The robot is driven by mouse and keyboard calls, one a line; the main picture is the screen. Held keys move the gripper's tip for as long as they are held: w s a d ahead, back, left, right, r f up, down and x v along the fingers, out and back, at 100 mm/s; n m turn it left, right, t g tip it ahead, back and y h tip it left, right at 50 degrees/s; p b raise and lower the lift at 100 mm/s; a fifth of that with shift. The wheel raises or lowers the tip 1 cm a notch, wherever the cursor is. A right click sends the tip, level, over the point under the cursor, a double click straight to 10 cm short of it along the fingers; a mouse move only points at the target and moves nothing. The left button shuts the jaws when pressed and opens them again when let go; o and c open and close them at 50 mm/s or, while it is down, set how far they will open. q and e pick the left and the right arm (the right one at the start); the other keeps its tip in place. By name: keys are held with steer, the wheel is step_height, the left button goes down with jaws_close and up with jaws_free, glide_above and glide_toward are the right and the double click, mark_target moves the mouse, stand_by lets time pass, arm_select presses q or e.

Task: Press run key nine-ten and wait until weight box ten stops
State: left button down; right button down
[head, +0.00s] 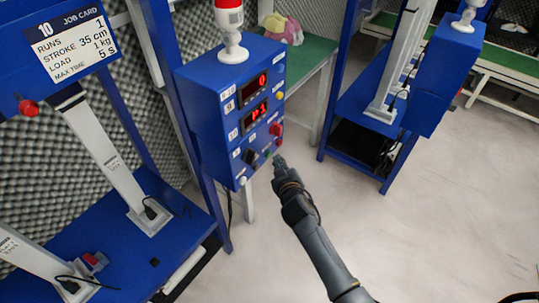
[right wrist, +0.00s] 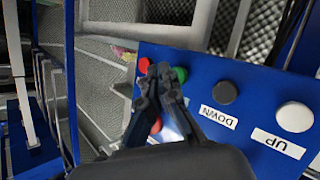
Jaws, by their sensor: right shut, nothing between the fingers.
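The blue control box (head: 205,112) stands at centre left in the head view, with red displays reading what looks like 0 and P.1. My right gripper (head: 279,160) is shut and empty at the lower right of its front panel. In the right wrist view its fingertips (right wrist: 162,70) are beside a green button (right wrist: 181,74) and a red one (right wrist: 145,65); I cannot tell if they touch. A dark button (right wrist: 225,91) labelled DOWN and a white button (right wrist: 295,116) labelled UP sit farther right. No key label nine-ten is legible. I cannot make out weight box ten. My left gripper is out of view.
A job card (head: 72,40) numbered 10 is on the blue frame at left, above a slanted grey column (head: 108,155) and a blue platform (head: 195,225). Another blue stand (head: 350,108) is at right. The pale floor (head: 440,190) at right is clear.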

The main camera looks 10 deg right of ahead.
steer(key=shift+w+a, duration=0.3)
steer(key=shift+w, duration=0.05)
